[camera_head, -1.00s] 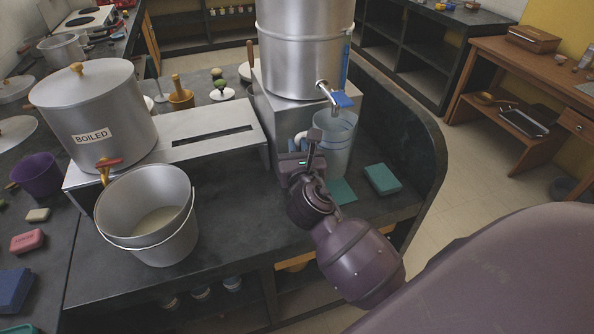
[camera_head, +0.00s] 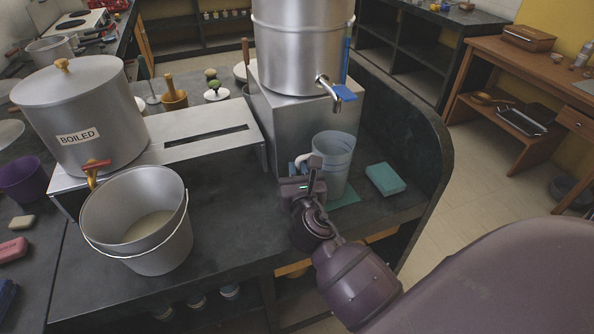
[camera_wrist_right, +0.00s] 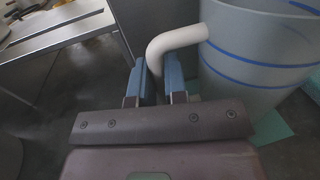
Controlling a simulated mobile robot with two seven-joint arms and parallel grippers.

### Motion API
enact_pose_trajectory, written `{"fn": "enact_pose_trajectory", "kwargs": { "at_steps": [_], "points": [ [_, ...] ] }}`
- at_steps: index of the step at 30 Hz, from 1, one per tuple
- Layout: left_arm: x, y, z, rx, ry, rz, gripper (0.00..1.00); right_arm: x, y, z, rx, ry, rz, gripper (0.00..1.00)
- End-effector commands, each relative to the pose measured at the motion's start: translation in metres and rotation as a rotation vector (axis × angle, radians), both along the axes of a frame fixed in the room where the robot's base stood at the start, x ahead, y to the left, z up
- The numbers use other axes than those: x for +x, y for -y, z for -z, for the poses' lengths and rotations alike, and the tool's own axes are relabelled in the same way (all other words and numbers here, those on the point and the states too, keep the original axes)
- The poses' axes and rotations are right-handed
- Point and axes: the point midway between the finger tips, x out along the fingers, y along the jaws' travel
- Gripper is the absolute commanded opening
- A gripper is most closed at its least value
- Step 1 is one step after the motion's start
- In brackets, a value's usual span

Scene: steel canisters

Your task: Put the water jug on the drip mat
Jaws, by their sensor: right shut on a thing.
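The water jug (camera_head: 334,162) is a translucent blue-grey vessel with a white handle, upright in front of the steel stand. In the right wrist view the jug (camera_wrist_right: 258,65) shows blue bands. My right gripper (camera_head: 308,178) is shut on the jug's handle; its blue fingers (camera_wrist_right: 158,82) sit either side of the white bar. The drip mat (camera_head: 347,196) is a flat teal sheet on the dark counter, partly hidden by the jug. Whether the jug's base touches it I cannot tell. My left gripper is not in view.
A large steel canister (camera_head: 296,50) with a blue-levered tap (camera_head: 342,92) stands behind the jug. A teal block (camera_head: 385,179) lies right of the mat. A steel bucket (camera_head: 165,258) and the BOILED canister (camera_head: 95,115) are on the left. Counter between bucket and gripper is clear.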

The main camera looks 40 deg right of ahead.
Motion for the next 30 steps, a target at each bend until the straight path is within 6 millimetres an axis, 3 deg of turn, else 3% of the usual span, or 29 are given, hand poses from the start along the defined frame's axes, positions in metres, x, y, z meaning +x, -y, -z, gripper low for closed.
{"fn": "enact_pose_trajectory", "kwargs": {
  "at_steps": [2,3,8,19,30],
  "points": [
    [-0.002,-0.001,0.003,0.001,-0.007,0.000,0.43,0.000,0.000,0.003,-0.001,-0.002,0.000,0.00],
    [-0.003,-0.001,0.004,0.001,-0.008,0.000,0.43,0.000,0.000,0.003,-0.001,-0.002,0.000,0.16],
    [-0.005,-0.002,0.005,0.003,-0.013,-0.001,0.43,0.000,0.000,0.003,0.000,-0.001,0.000,0.39],
    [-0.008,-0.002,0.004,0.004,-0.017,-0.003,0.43,-0.002,-0.001,-0.001,0.001,0.000,0.000,0.39],
    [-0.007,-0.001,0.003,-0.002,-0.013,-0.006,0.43,-0.057,-0.026,0.000,0.000,-0.003,0.001,0.39]
  ]
}}
